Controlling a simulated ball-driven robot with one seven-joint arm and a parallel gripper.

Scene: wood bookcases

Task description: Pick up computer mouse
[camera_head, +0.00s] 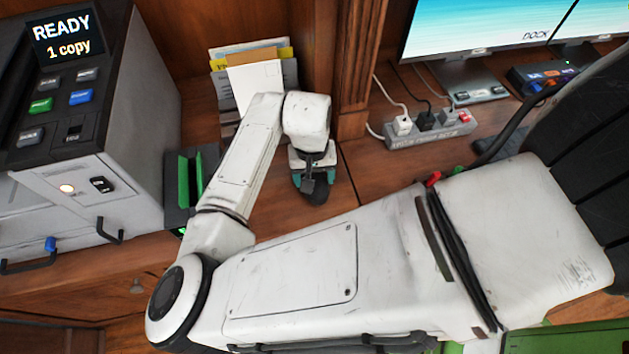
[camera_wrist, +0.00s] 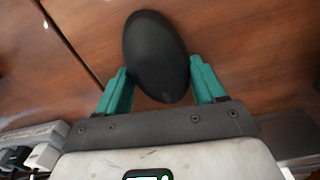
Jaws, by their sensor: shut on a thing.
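The computer mouse (camera_wrist: 156,55) is black and oval. In the wrist view it sits between the two teal fingers of my gripper (camera_wrist: 160,85), which are shut on its near part. In the head view the mouse (camera_head: 316,192) is a dark shape under the end of my arm, partly hidden by my gripper (camera_head: 318,178). It is over the wooden desk, and I cannot tell whether it touches the surface.
A printer (camera_head: 85,130) stands at the left, with a green and black holder (camera_head: 190,180) beside it. Papers (camera_head: 255,85) stand behind my arm. A power strip (camera_head: 430,130) with plugs and a monitor (camera_head: 480,25) are at the right. Bare desk (camera_head: 375,165) lies right of my gripper.

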